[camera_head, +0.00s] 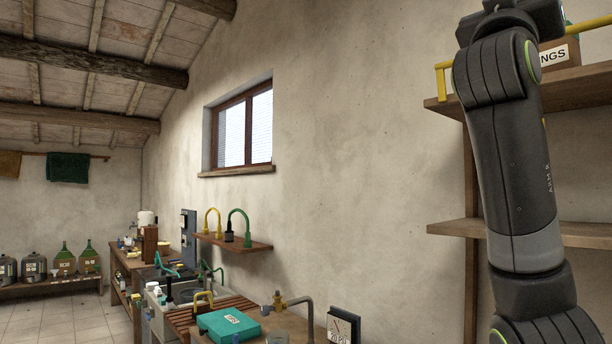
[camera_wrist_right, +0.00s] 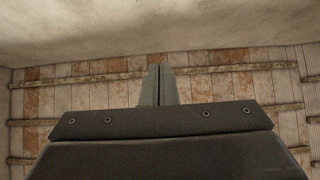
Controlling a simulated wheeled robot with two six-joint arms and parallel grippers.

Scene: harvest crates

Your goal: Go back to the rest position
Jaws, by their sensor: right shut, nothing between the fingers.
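In the right wrist view my right gripper (camera_wrist_right: 160,72) has its two fingers together, with nothing between them. It points up at the wooden ceiling, and the fingers touch nothing that I can see. In the head view my right arm rises along the right side, in front of the shelves, and leaves the picture at the top. The right fingertips do not show in the head view. My left arm and left gripper are in neither view.
Wooden shelves (camera_head: 455,228) on the right wall stand behind my right arm. A box labelled "NGS" (camera_head: 560,54) sits on the upper shelf. Open floor (camera_head: 75,322) shows at the far left.

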